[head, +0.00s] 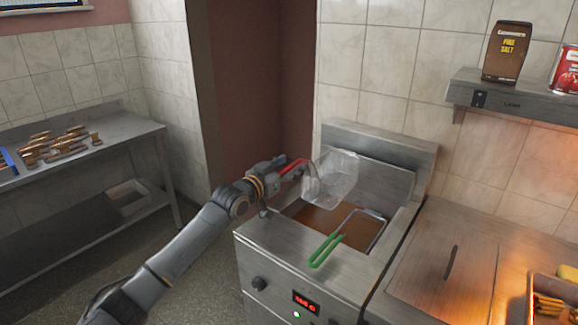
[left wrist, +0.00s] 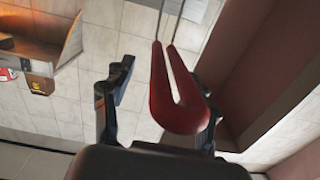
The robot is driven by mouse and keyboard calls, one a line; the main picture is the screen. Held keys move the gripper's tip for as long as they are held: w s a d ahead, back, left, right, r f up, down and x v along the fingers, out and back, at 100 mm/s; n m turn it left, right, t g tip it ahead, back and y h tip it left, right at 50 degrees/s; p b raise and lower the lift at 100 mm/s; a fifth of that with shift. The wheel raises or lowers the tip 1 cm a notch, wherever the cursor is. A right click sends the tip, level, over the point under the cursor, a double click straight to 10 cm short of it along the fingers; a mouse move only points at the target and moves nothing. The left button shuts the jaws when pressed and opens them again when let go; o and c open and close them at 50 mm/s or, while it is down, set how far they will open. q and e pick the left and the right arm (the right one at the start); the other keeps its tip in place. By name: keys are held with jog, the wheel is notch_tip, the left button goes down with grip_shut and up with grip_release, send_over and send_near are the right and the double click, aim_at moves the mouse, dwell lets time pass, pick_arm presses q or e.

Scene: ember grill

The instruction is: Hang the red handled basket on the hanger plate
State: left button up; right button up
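The red handled basket shows as a pale wire mesh basket (head: 332,180) over the back left of the fryer, tilted. Its red handle (left wrist: 180,105) lies between the fingers of my left gripper (left wrist: 158,95) in the left wrist view. Tiles show in a gap between the handle and one finger, so the gripper looks open around it. My left gripper (head: 284,176) is also at the handle in the head view. The raised steel hanger plate (head: 385,146) stands behind the basket. I cannot tell whether the basket is hooked on it. My right gripper is out of view.
A green handled basket (head: 325,250) sits in the fryer's brown oil (head: 318,218). A steel counter (head: 440,265) is at the right, below a shelf (head: 515,97) with a salt box and red can. A steel table (head: 80,150) stands at the left.

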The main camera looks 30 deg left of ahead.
pick_arm(q)
jog(key=s, duration=1.2)
jog(key=s+a+f+n+g+y, duration=0.1)
jog(key=a+f+g, duration=0.15)
jog(key=f, duration=0.85)
jog(key=s+a+f+n+g+y, duration=0.1)
jog(key=a+f+g+y, duration=0.15)
jog(key=f, duration=0.95)
jog(key=s+d+f+g, duration=0.15)
jog(key=s+f, duration=0.45)
jog(key=f, duration=0.6)
jog(key=s+d+f+g, duration=0.15)
jog(key=s+f, duration=0.35)
jog(key=f, duration=0.6)
jog(key=s+d+f+m+g, duration=0.1)
jog(key=s+d+f+g, duration=0.2)
jog(key=s, duration=0.9)
jog(key=s+d+f+m+g+h, duration=0.1)
jog(key=s+d+f+g, duration=0.1)
jog(key=s+d+f, duration=0.8)
jog(key=s+d+f+m+g+h, duration=0.1)
jog(key=s+d+f+g, duration=0.2)
jog(key=s+d+f, duration=0.4)
jog(key=s+f, duration=0.3)
jog(key=s, duration=0.4)
jog(key=shift+s+d+f+m+g+b, duration=0.2)
jog(key=shift+f+m+g+b, duration=0.1)
jog(key=shift+f+m, duration=0.1)
